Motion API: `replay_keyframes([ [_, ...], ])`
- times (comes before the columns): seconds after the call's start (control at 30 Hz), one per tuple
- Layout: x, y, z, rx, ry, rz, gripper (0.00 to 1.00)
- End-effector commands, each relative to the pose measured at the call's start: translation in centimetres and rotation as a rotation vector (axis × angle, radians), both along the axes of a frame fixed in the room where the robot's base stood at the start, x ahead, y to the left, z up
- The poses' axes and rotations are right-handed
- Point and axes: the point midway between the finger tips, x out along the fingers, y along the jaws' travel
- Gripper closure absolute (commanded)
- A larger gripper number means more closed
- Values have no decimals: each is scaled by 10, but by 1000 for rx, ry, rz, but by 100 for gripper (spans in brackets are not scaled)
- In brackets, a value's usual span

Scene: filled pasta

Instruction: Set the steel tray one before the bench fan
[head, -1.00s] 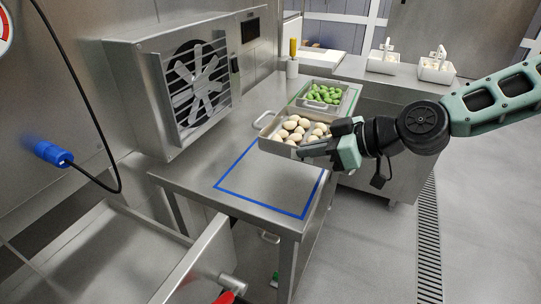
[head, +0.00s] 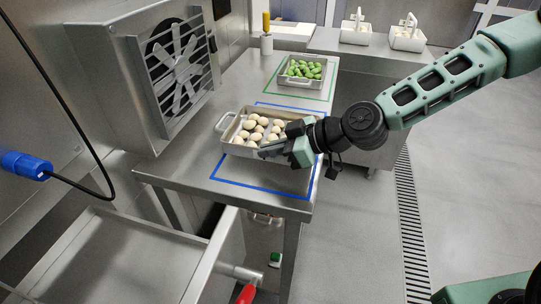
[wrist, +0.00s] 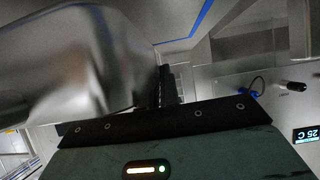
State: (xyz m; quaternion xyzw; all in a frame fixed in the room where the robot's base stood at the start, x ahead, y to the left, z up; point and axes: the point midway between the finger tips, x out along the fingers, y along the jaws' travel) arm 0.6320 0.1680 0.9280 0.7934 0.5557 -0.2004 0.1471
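A steel tray (head: 224,143) holding several pale round pasta pieces is over the blue-outlined area (head: 262,186) of the steel bench, in front of the bench fan (head: 176,66). My gripper (head: 272,150) is at the tray's right side and appears shut on it; the fingertips are partly hidden. In the wrist view, the tray's blurred metal side (wrist: 80,60) fills the upper left, against the dark fingers. I cannot tell whether the tray touches the bench. A second steel tray (head: 281,79) with green pasta sits farther back in a green outline.
White containers (head: 356,33) stand on the far counter. A steel basin (head: 130,262) and a red handle (head: 246,294) are at the front. A blue plug (head: 25,166) with a black cable hangs at left.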

Motion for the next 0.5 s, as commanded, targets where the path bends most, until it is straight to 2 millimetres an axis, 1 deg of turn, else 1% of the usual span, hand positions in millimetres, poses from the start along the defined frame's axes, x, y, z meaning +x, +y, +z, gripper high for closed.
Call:
replay_keyframes([
  [0.03,0,1,-8,3,4,0,100],
  [0.17,0,0,-21,2,0,0,100],
  [0.5,0,0,-25,0,-2,0,100],
])
